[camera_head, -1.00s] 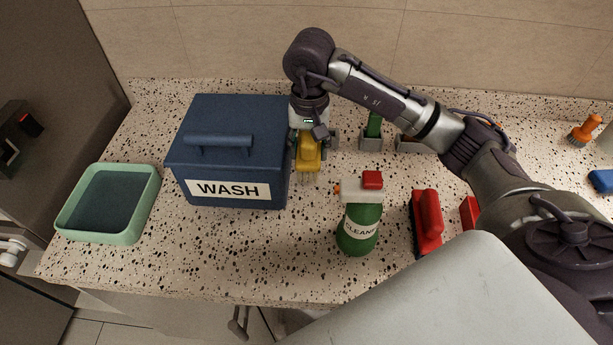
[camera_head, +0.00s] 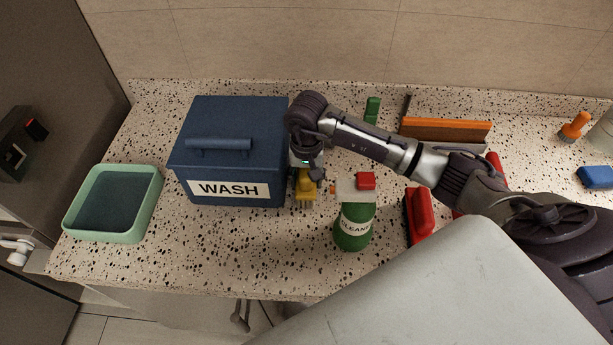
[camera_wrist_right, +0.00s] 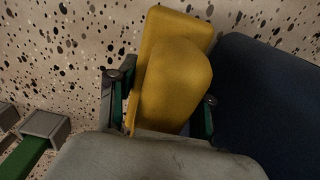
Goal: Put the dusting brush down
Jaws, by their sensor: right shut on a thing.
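The dusting brush is yellow and shows in the head view (camera_head: 305,187) just right of the blue WASH box (camera_head: 232,130). My right gripper (camera_head: 304,178) points down and is shut on the brush. In the right wrist view the yellow brush (camera_wrist_right: 174,75) sits between my right gripper's two fingers (camera_wrist_right: 160,105), with the dark blue box side (camera_wrist_right: 265,90) close on the right. The brush is low over the speckled counter; I cannot tell if it touches. My arm hides part of it. My left gripper is not in view.
A green CLEANER bottle (camera_head: 354,226) stands close in front, right of the brush. A green-handled tool (camera_head: 372,109) and an orange-and-grey tool (camera_head: 445,128) are behind. A green tray (camera_head: 112,203) is left of the box.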

